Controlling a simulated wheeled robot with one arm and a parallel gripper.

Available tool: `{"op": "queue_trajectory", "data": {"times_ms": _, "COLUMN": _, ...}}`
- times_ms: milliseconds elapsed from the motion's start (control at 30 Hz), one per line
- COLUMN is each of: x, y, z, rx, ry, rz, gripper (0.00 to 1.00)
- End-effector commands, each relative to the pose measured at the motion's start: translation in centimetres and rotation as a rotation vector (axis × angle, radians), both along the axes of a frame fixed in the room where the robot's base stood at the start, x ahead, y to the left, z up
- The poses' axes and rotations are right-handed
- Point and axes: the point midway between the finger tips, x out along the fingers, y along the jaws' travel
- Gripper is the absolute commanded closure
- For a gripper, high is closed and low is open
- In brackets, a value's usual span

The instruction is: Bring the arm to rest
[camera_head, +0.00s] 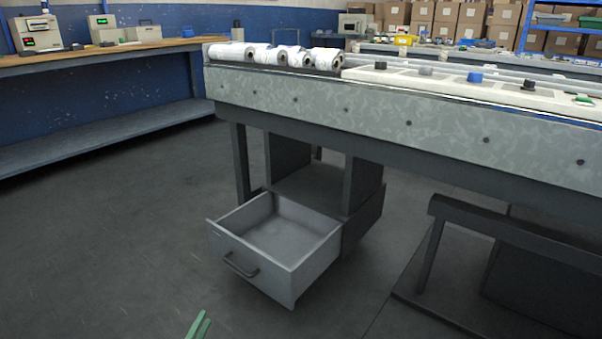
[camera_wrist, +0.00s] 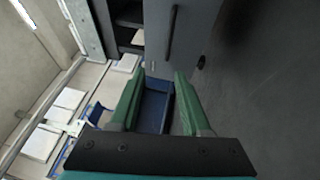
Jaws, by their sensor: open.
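My gripper (camera_wrist: 160,88) shows in the wrist view with its two green fingers spread apart and nothing between them. A green part of the gripper (camera_head: 198,326) also shows at the bottom edge of the head view, over the floor and in front of the open drawer. The rest of my arm is out of the head view. Beyond the fingers in the wrist view is a blue box-like thing (camera_wrist: 154,108), apart from them as far as I can tell.
An empty grey drawer (camera_head: 226,253) stands pulled out under the long machine (camera_head: 400,115). White rolls (camera_head: 232,54) lie on the machine's left end. A dark low frame (camera_head: 500,228) stands at right. A workbench (camera_head: 100,58) is at left. The left floor is clear.

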Motion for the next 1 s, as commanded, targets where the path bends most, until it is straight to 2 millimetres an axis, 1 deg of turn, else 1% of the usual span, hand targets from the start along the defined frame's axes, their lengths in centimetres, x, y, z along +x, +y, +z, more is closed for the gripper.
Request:
{"op": "queue_trajectory", "data": {"times_ms": 33, "x": 0.5, "y": 0.0, "z": 0.5, "rx": 0.017, "ry": 0.006, "rz": 0.002, "gripper": 0.53}}
{"op": "queue_trajectory", "data": {"times_ms": 333, "x": 3.3, "y": 0.7, "z": 2.1, "rx": 0.127, "ry": 0.061, "rz": 0.05, "gripper": 0.53}}
{"op": "queue_trajectory", "data": {"times_ms": 533, "x": 6.0, "y": 1.2, "z": 4.2, "rx": 0.243, "ry": 0.117, "rz": 0.094, "gripper": 0.53}}
{"op": "queue_trajectory", "data": {"times_ms": 667, "x": 8.3, "y": 1.4, "z": 6.5, "rx": 0.351, "ry": 0.17, "rz": 0.134, "gripper": 0.53}}
{"op": "queue_trajectory", "data": {"times_ms": 833, "x": 11.6, "y": 1.2, "z": 10.6, "rx": 0.534, "ry": 0.273, "rz": 0.194, "gripper": 0.53}}
{"op": "queue_trajectory", "data": {"times_ms": 900, "x": 12.6, "y": 1.0, "z": 12.2, "rx": 0.607, "ry": 0.32, "rz": 0.216, "gripper": 0.53}}
{"op": "queue_trajectory", "data": {"times_ms": 1000, "x": 13.5, "y": 0.3, "z": 14.4, "rx": 0.705, "ry": 0.391, "rz": 0.24, "gripper": 0.53}}
